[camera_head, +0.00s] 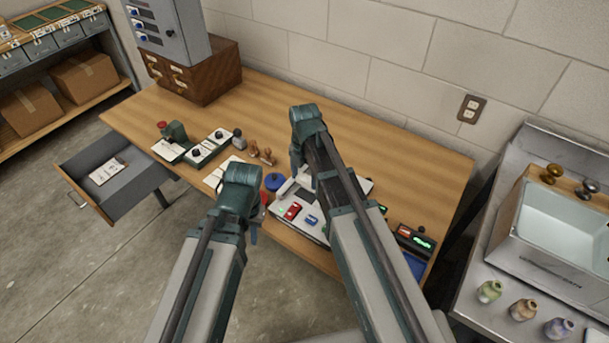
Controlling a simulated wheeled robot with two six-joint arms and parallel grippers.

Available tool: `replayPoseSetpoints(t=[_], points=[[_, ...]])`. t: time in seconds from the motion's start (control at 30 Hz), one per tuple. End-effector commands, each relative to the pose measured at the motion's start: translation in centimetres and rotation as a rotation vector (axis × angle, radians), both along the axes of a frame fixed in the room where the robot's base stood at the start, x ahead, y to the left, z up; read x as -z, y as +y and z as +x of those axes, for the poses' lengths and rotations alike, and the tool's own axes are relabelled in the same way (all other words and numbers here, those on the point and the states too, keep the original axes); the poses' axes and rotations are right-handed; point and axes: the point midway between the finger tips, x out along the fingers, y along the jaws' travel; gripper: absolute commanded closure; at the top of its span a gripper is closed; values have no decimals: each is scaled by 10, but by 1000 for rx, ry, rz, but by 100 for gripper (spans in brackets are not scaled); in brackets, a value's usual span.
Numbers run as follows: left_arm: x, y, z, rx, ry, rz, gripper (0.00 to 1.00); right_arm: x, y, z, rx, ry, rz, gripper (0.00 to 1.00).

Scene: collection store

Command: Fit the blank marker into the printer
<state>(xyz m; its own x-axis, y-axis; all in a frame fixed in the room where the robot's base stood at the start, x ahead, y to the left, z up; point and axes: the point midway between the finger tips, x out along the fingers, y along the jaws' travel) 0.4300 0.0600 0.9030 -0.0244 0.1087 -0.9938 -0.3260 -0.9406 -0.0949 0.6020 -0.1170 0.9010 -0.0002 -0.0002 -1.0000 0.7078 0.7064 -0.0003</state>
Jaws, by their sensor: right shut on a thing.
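The printer (313,228), which I take to be the pale flat machine with a red and a blue part on its front, stands on the wooden table. My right arm hides part of it. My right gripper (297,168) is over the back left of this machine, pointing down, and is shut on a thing. That thing is mostly hidden by the gripper and too small to make out; I take it to be the blank marker. My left gripper (254,226) is at the table's front edge, left of the machine. Its fingers are mostly hidden behind its wrist.
A blue round thing (274,181), brown stamps (260,153) and white-topped devices (206,147) lie left of the machine. A device with a green display (415,238) is to the right. An open drawer (128,185) juts out at left. The table's back right is clear.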

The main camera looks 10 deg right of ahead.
Motion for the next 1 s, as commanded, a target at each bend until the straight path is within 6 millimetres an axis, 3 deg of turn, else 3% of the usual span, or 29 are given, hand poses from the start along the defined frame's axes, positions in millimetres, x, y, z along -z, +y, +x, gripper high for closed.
replayPoseSetpoints(t=[0.63, 1.0], points=[[52, 0, 0, 0, 0, 0, 75, 52, 0, 0, 3, 0, 0, 80], [57, 0, 0, 0, 0, 0, 75, 57, 0, 0, 3, 0, 0, 80]])
